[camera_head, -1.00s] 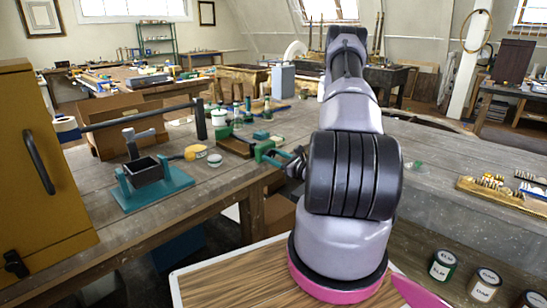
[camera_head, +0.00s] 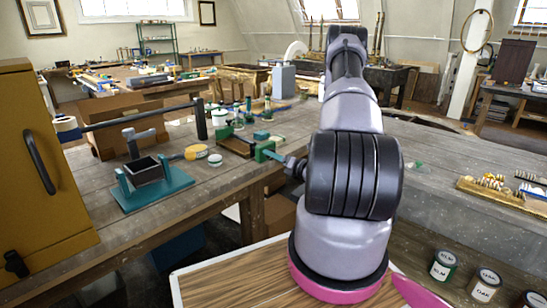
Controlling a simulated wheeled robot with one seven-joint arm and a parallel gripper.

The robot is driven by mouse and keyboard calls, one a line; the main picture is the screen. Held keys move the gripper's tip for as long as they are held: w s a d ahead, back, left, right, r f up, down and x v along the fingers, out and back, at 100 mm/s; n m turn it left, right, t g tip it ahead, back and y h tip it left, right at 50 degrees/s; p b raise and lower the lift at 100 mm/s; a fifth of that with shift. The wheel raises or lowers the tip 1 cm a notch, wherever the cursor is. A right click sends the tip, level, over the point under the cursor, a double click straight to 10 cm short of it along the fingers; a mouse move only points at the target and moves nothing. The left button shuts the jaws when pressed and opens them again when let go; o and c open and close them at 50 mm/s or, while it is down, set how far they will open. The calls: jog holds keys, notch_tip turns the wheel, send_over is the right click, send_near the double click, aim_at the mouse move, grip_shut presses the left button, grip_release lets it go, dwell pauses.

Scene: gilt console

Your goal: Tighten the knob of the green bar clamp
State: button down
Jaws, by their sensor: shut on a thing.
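The green bar clamp (camera_head: 264,151) lies near the right edge of the left workbench, at a brown board. A green screw sticks out from its near end to the right, toward my gripper (camera_head: 292,164). My gripper is small and dark in this view, at the screw's outer end, partly hidden behind my arm. It is shut on the clamp's knob, which the fingers and arm largely cover. I cannot make out how tight the clamp's jaws are.
A teal stand with a dark box (camera_head: 147,172) stands on the left of the bench (camera_head: 215,183). A mustard cabinet (camera_head: 40,200) is at far left. Paint cans (camera_head: 443,265) stand at lower right.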

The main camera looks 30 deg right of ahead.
jog(key=m, duration=3.5)
jog(key=shift+s+d+m, duration=0.1)
jog(key=shift+s+m, duration=0.05)
jog(key=shift+m, duration=0.25)
